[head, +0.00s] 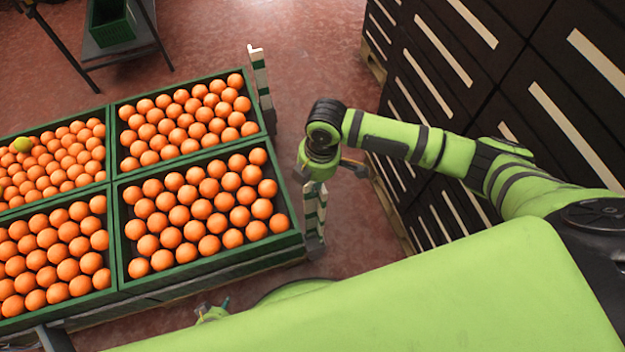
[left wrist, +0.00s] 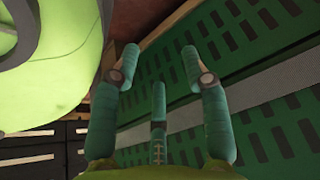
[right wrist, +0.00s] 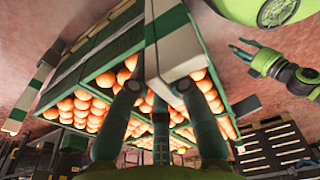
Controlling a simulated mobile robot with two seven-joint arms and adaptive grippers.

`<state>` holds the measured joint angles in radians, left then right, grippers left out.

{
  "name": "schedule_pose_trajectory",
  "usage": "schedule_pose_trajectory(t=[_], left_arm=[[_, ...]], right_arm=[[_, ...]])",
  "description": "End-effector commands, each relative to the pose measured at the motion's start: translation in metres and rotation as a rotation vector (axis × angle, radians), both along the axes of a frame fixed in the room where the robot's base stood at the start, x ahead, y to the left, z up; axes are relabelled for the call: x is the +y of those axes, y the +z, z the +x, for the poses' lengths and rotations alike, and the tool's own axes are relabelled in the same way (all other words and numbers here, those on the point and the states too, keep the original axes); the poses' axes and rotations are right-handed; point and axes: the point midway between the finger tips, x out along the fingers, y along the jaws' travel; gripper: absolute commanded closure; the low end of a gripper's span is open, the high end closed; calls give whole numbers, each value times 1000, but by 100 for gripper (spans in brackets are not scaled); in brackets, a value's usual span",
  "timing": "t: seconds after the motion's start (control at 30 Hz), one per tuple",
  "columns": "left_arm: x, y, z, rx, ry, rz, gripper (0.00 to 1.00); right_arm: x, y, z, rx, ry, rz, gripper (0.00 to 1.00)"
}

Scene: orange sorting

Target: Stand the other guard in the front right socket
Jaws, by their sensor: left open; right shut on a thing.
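The guard, a white and green striped post (head: 316,208), stands about upright at the front right corner of the orange crates. My right gripper (head: 316,182) is shut on its upper part; in the right wrist view the guard (right wrist: 172,40) rises between the fingers. A dark fitting (head: 314,246) shows around the guard's foot; I cannot tell whether the foot is inside the socket. The first guard (head: 261,85) stands at the back right corner and shows in the right wrist view (right wrist: 35,92). My left gripper (left wrist: 158,75) is open and empty beside green slatted crate walls.
Green crates (head: 210,262) full of oranges fill the left. Black stacked crates (head: 430,70) stand on a pallet at right. A stand with a green bin (head: 112,22) is at the back left. Red floor is open between crates and stacks.

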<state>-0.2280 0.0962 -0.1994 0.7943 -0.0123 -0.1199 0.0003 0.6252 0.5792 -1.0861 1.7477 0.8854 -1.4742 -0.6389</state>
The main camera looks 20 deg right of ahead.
Motion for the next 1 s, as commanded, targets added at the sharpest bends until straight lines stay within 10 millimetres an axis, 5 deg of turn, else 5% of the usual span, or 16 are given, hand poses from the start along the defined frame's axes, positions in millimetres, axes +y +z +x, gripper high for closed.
schedule_pose_trajectory(t=[0.4, 1.0], left_arm=[[-1, 1, 33, -51, 0, -2, 54], [-8, -3, 22, 44, 16, 4, 54]], right_arm=[[0, -31, 0, 1, -1, 1, 100], [0, -73, 0, 1, -1, 1, 100]])
